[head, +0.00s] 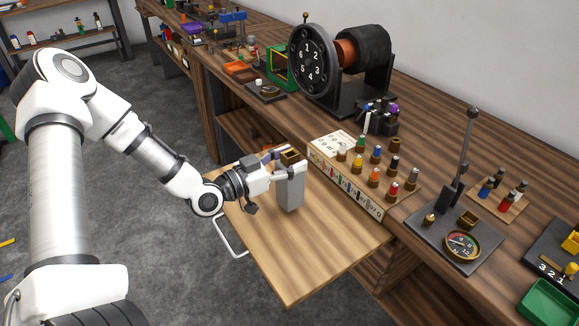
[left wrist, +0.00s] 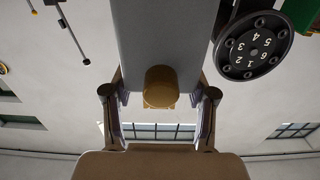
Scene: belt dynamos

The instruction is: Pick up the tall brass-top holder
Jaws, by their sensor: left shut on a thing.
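The tall holder (head: 289,195) is a grey square post with a square brass top (head: 291,156) that has a dark opening. It is upright over the wooden pull-out board (head: 330,262); I cannot tell whether its foot touches the board. My left gripper (head: 286,167) is shut on the holder near its top, with a finger on either side. In the left wrist view the grey post (left wrist: 165,38) and a round brass part (left wrist: 160,88) lie between the fingers. My right gripper is not in view.
A rack of coloured-top pegs (head: 345,188) stands on the bench right of the holder. Behind it is a numbered black dial (head: 312,62) with a drum. A lever and gauge plate (head: 462,245) is at the right. The board's front part is bare.

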